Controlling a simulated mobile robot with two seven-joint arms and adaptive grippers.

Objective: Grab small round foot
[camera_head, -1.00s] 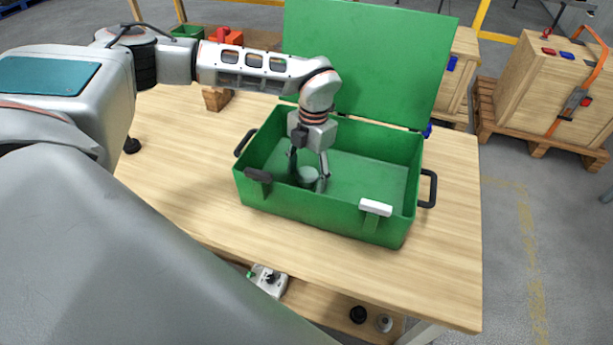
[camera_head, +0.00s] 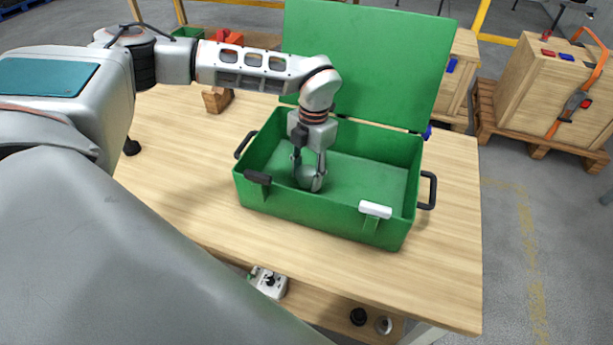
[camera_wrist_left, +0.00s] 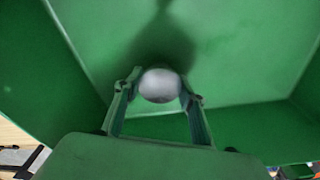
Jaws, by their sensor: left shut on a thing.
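The small round foot (camera_head: 307,178) is a grey-white rounded piece inside the open green case (camera_head: 390,233). It lies toward the left half of the case, low near the floor. My left gripper (camera_head: 309,176) reaches down into the case and is shut on the foot, one finger on each side. In the left wrist view the foot (camera_wrist_left: 159,85) sits between the two fingertips (camera_wrist_left: 160,88). Whether the foot touches the case floor is hard to tell. My right gripper is not in view.
The case's lid (camera_head: 365,65) stands open at the back. Its front wall carries a dark latch (camera_head: 257,178) and a white latch (camera_head: 375,209). The wooden table (camera_head: 440,270) is clear to the front and right. A shelf below holds small parts (camera_head: 270,282).

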